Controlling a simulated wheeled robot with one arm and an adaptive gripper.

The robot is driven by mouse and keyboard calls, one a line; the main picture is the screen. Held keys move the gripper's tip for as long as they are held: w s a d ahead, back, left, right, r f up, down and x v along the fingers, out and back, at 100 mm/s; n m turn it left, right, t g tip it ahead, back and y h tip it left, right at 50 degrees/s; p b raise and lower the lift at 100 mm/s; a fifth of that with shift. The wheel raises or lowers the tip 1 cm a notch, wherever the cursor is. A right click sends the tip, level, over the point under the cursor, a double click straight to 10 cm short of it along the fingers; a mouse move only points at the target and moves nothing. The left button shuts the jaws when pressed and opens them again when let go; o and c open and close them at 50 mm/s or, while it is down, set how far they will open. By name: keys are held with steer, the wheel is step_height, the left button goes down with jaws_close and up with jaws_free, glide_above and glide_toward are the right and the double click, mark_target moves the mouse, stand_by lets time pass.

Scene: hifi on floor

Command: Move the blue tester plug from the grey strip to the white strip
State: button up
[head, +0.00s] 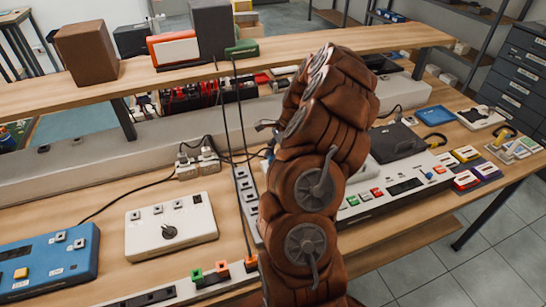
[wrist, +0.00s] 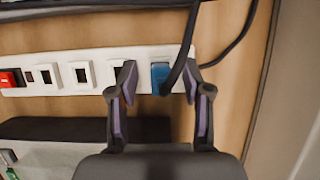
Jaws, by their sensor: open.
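In the wrist view a blue plug (wrist: 160,77) sits at the right end of a pale strip (wrist: 98,57), with a black cord over its right side. The strip has a red switch (wrist: 9,79) at the left end and several square sockets. My gripper (wrist: 161,80) is open, one finger on each side of the plug, with gaps visible. I cannot tell how near in depth the fingers are. In the head view my arm hides the gripper and the plug. A grey strip (head: 244,184) shows left of my arm, and a white strip (head: 185,292) lies at the front edge.
Green and orange plugs (head: 222,268) stand on the front strip. A white box with a dial (head: 200,229) and a blue box (head: 60,262) are on the left. Cords hang beside my arm. A raised wooden shelf (head: 190,75) crosses behind.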

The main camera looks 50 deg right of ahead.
steer(key=a+p+v, duration=0.1)
steer(key=v, duration=1.5)
steer(key=shift+w+a+r, duration=0.25)
steer(key=shift+w+r, duration=0.1)
steer(key=shift+r, duration=0.35)
steer(key=shift+a, duration=0.1)
steer(key=s+a+r+n+g+h, duration=0.1)
steer(key=a+r+n, duration=0.35)
steer(key=a, duration=0.95)
steer(key=s+a+r+n+g, duration=0.1)
steer(key=a+r+n, duration=0.1)
steer(key=a+n, duration=0.9)
steer(key=s+a+f+n+h, duration=0.1)
steer(key=s+a+f+n, duration=0.1)
steer(key=s+a, duration=0.2)
steer(key=s+a+f+n+g+h, duration=0.1)
steer(key=s+a+f+n, duration=0.1)
steer(key=s, duration=0.8)
steer(key=s+a+f+n+h, duration=0.1)
steer(key=s+a+f+n, duration=0.1)
steer(key=s+a, duration=0.4)
steer(key=shift+s+a+n+g, duration=0.3)
steer(key=shift+s+n+g, duration=0.1)
steer(key=shift+s+n, duration=0.5)
steer(key=shift+f, duration=0.15)
